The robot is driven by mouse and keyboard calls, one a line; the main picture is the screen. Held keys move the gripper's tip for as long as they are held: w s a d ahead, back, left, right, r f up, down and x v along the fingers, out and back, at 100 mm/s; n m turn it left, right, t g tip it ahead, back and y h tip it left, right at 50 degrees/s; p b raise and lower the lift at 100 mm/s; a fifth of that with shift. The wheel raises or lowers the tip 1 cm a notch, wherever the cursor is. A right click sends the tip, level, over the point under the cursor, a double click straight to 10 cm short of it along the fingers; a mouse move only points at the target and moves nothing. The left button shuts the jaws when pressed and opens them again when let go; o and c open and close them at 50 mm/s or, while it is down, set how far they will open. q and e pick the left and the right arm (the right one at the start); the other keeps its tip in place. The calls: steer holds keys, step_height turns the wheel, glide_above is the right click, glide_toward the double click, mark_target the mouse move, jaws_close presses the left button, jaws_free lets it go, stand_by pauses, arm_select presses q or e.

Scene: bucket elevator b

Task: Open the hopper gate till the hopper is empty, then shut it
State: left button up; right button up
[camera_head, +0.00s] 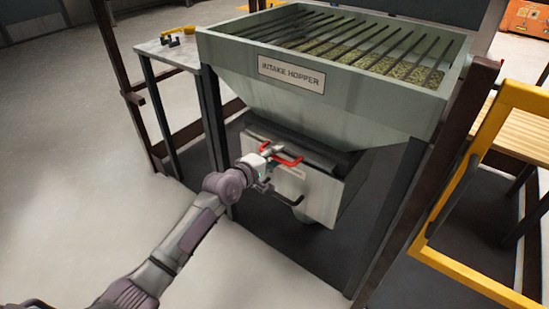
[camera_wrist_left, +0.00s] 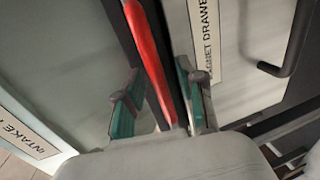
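The intake hopper (camera_head: 360,105) is a pale grey-green bin with a sloped lower body. Green-yellow grain (camera_head: 400,68) shows under its bar grate. A red handle (camera_head: 285,159) sits at the front, below the slope. My left gripper (camera_head: 268,152) is at this handle. In the left wrist view, the red handle (camera_wrist_left: 150,60) runs between the two teal-padded fingers of the left gripper (camera_wrist_left: 160,100), with gaps on both sides. The fingers are apart; contact with the handle is not clear. The gate plate itself cannot be made out. My right gripper is not in view.
Below the red handle is a box front with a black pull (camera_head: 287,197), labelled as a drawer in the wrist view (camera_wrist_left: 205,40). A side table (camera_head: 170,52) holds a yellow-handled item. A yellow frame (camera_head: 470,165) stands at the right. Open floor lies at the left.

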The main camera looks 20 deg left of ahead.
arm_select(q)
jaws_close()
